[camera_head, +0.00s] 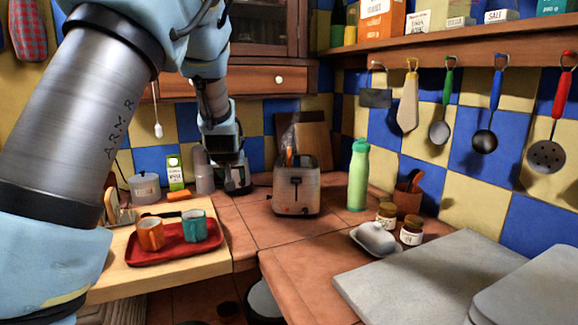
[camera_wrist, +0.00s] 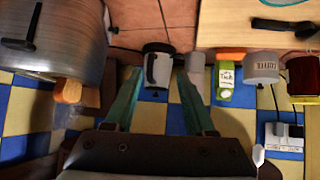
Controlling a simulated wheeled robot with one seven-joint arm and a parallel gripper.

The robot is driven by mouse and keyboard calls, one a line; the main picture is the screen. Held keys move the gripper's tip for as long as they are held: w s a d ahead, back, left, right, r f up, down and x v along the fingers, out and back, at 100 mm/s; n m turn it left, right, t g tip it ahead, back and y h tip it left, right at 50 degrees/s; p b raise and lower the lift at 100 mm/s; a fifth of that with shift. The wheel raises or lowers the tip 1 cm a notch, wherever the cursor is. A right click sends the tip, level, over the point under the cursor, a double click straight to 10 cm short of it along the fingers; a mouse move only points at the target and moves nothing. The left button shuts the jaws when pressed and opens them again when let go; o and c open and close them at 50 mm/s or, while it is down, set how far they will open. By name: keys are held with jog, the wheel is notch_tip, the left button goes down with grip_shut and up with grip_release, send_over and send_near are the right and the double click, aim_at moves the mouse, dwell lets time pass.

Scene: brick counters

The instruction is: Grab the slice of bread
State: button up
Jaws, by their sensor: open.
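A slice of bread (camera_wrist: 72,90) sticks out of the slot of the metal toaster (camera_wrist: 60,30) at the left of the wrist view. In the head view its orange-brown edge (camera_head: 290,156) shows at the top of the toaster (camera_head: 296,190); the rest is hidden inside. My gripper (camera_wrist: 160,78) is open, with its two teal fingers apart and apparently nothing held. A white and black canister-like item (camera_wrist: 158,62) shows beyond the fingertips. In the head view my gripper (camera_head: 238,182) is left of the toaster, apart from the bread.
A red tray (camera_head: 175,245) with two mugs rests on a wooden board at left. A grey pot (camera_head: 145,188) and green carton (camera_head: 175,172) stand behind. A green bottle (camera_head: 358,175), jars and a butter dish (camera_head: 375,238) are right of the toaster. Utensils hang on the right wall.

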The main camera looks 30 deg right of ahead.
aim_at(290, 155)
jog(key=s+d+r+h, duration=0.1)
jog(key=d, duration=0.5)
jog(key=d+r+m+t+h, duration=0.1)
jog(key=d+r, duration=0.1)
jog(key=d, duration=0.4)
jog(key=s+d+r+m+t+h, duration=0.1)
jog(key=d+r, duration=0.1)
jog(key=d, duration=0.3)
jog(key=shift+s+d+r, duration=0.1)
jog(key=shift+s+d, duration=0.25)
jog(key=shift+d, duration=0.05)
jog(key=p+x, duration=0.4)
jog(key=x, duration=0.5)
jog(key=shift+w, duration=0.25)
jog(key=shift+w+d+f, duration=0.25)
jog(key=shift+w+d, duration=0.05)
jog(key=shift+w, duration=0.05)
jog(key=shift+c, duration=0.2)
grip_shut()
